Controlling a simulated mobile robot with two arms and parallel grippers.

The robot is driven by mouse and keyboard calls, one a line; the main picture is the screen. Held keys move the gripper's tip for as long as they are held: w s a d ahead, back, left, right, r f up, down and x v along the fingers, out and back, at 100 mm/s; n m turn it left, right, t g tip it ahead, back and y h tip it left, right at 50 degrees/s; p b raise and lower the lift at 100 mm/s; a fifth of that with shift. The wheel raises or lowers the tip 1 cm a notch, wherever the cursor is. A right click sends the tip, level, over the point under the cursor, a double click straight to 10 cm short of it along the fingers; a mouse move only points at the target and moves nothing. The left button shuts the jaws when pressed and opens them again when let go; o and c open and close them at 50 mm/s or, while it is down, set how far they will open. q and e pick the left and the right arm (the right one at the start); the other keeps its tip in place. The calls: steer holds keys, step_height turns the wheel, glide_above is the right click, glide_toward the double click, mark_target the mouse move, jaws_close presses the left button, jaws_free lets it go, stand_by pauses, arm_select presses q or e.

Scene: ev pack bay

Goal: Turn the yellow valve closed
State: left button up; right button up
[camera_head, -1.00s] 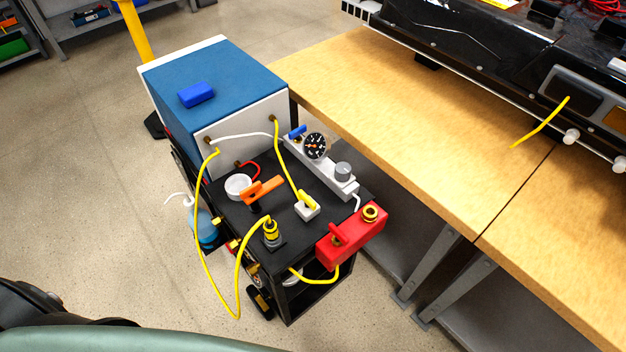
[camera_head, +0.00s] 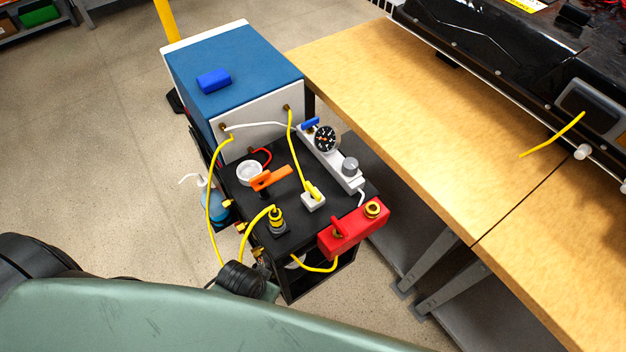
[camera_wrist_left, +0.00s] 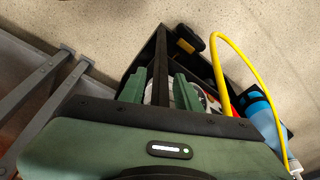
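The yellow valve (camera_head: 314,190) is a small yellow handle on a white block, on the black top of the cart (camera_head: 240,193). A yellow hose runs down to it from the blue box. My left arm comes in from the lower left of the head view, and its gripper cannot be made out there. In the left wrist view my left gripper (camera_wrist_left: 158,88) has its two green fingers apart. A dark cart post and a round white part show behind and between them, and I see nothing gripped. The yellow valve is not recognizable in the wrist view. My right gripper is not in view.
An orange handle (camera_head: 270,180), a pressure gauge (camera_head: 326,139), a red block (camera_head: 353,231) and a yellow-hosed fitting (camera_head: 278,223) crowd the cart. A blue box (camera_head: 240,70) stands behind. A wooden bench (camera_head: 400,130) is at right. Loose yellow hose hangs near the cart's left side.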

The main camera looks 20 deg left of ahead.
arm_select(q)
steer(key=w+d+r+n+h+p, duration=0.1)
steer(key=w+d+r, duration=0.1)
steer(key=r, duration=0.8)
steer(key=w+d+r+p, duration=0.1)
steer(key=w+d+r, duration=0.1)
steer(key=r, duration=0.7)
steer(key=w+d+r+n+h, duration=0.1)
steer(key=w+d+n, duration=0.1)
steer(key=w+d, duration=0.2)
step_height(320, 180, up, 3)
steer(key=n+g+y, duration=0.2)
steer(key=n+g, duration=0.1)
steer(key=n, duration=0.6)
glide_above(313, 189)
steer(key=shift+s+d+r+p, duration=0.2)
steer(key=shift+p, duration=0.1)
steer(key=shift+w+a+r, duration=0.1)
steer(key=shift+w+a, duration=0.05)
steer(key=shift+a, duration=0.1)
step_height(313, 189, down, 8)
steer(key=shift+r, duration=0.2)
